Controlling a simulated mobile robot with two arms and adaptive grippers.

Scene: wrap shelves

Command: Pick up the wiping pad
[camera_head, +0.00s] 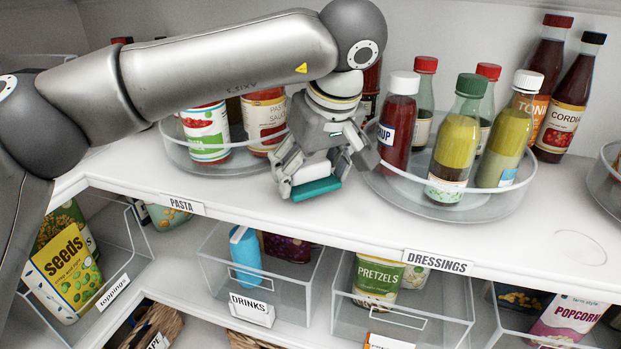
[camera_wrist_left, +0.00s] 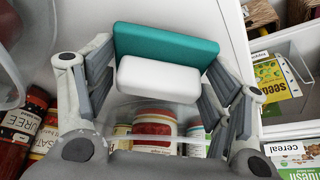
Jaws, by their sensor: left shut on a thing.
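The wiping pad (camera_head: 316,188) has a teal face and a white block on its back. I cannot tell whether the pad touches the shelf. My right gripper is not in view.
A clear turntable (camera_head: 445,208) with several dressing bottles stands close right of the gripper. Another turntable (camera_head: 205,168) with pasta sauce jars is behind left. Tall bottles (camera_head: 568,105) stand at the back right. Clear bins (camera_head: 320,290) fill the shelf below. The right front shelf is clear.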

